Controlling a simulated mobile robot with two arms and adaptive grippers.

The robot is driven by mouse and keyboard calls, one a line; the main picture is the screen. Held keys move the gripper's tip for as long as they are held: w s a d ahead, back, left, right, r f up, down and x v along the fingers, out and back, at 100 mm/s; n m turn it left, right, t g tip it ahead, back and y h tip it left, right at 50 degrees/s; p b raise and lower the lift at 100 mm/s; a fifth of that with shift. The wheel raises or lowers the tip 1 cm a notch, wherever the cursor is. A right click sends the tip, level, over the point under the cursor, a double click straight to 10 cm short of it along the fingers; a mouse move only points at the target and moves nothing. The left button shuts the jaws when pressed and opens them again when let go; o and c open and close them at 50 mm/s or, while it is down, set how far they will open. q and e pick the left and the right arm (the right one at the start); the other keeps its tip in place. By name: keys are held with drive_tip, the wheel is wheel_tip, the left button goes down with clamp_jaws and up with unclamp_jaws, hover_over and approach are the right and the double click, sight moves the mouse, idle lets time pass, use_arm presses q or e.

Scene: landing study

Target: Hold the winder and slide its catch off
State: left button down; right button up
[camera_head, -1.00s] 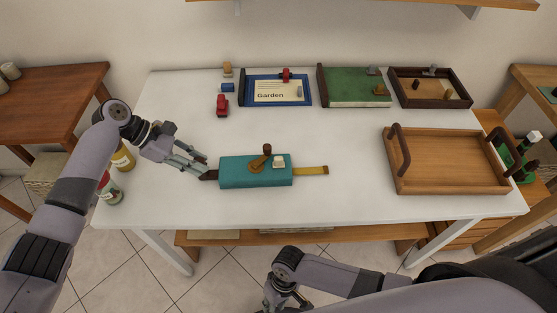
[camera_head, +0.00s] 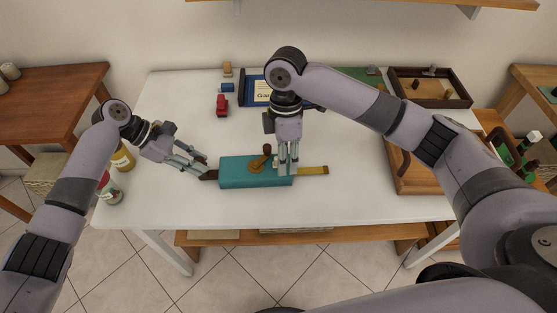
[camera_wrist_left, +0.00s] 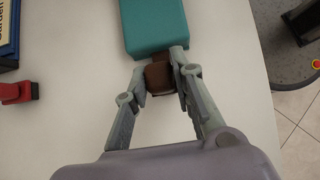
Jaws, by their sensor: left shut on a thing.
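The winder (camera_head: 235,173) is a teal box lying on the white table, with a brown crank (camera_head: 266,152) on top and a yellow strip (camera_head: 315,170) out of its right end. My left gripper (camera_head: 204,171) is shut on the brown grip (camera_wrist_left: 158,76) at the winder's left end; the left wrist view shows the fingers on both sides of it. My right gripper (camera_head: 288,168) points down over the top of the winder, right of the crank. Its fingers hide the pale catch, and I cannot tell whether they touch or grip it.
A wooden tray (camera_head: 408,180) with handles stands at the right, partly behind my right arm. A blue Garden board (camera_head: 250,90), a red piece (camera_head: 222,105) and a dark-framed tray (camera_head: 398,88) lie at the back. Jars (camera_head: 110,190) stand at the left edge.

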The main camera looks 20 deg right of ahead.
drive_tip(key=shift+m+t, duration=0.7)
drive_tip(key=shift+t, duration=0.2)
drive_tip(key=w, duration=0.1)
drive_tip(key=w+r, duration=0.1)
drive_tip(key=w, duration=0.1)
drive_tip(key=w+r, duration=0.1)
drive_tip(key=shift+w+a+r, duration=0.15)
drive_tip(key=shift+w+r, duration=0.05)
drive_tip(key=shift+w+f, duration=0.1)
drive_tip(key=shift+f, duration=3.3)
drive_tip(key=shift+c, duration=0.3)
clamp_jaws()
